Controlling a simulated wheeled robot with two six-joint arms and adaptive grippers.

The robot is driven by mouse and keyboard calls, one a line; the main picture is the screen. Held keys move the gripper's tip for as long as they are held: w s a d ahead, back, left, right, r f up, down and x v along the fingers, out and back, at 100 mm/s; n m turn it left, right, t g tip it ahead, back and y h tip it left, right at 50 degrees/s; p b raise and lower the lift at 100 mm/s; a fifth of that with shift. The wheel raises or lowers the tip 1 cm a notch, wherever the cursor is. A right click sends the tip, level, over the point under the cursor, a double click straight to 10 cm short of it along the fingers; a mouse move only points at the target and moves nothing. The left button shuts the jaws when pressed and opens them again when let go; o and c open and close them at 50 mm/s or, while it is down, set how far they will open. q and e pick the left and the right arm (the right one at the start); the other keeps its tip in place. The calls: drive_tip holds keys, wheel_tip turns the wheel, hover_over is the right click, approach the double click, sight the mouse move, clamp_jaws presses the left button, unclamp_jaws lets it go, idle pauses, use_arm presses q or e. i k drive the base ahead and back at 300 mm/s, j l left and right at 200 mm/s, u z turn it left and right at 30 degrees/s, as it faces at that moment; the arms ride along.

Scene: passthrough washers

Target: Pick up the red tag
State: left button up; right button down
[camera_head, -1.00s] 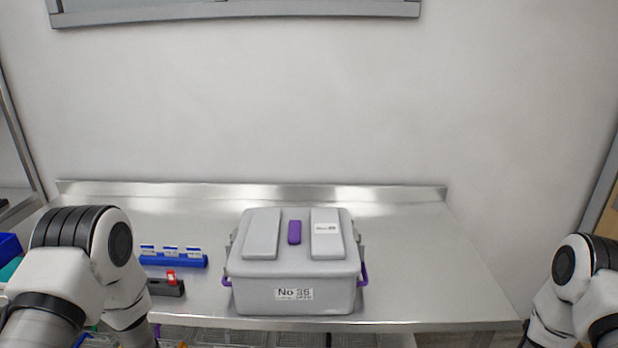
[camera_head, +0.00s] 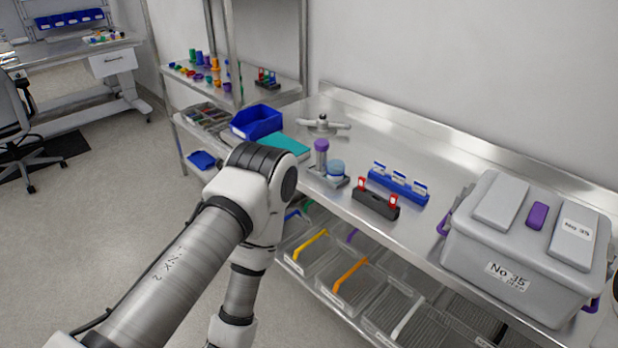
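Two red tags stand in a black holder on the steel table. One red tag (camera_head: 361,184) is at the holder's left end and the other red tag (camera_head: 393,202) is at its right end. The black holder (camera_head: 376,206) sits near the table's front edge, in front of a blue rack. My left arm reaches in from the lower left and bends down in front of the table, left of the tags. Its gripper is below the picture edge. My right gripper is not in view.
A grey lidded box (camera_head: 520,250) stands at right. Clear bins (camera_head: 350,283) fill the shelf below.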

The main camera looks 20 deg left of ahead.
sight(361, 183)
drive_tip(key=u, duration=0.45)
drive_tip(key=i+j, duration=0.25)
drive_tip(key=j, duration=0.15)
drive_tip(key=i+j, duration=0.2)
drive_tip(key=j, duration=0.2)
drive_tip(key=i+j, duration=0.25)
drive_tip(key=j, duration=0.15)
drive_tip(key=z, duration=0.05)
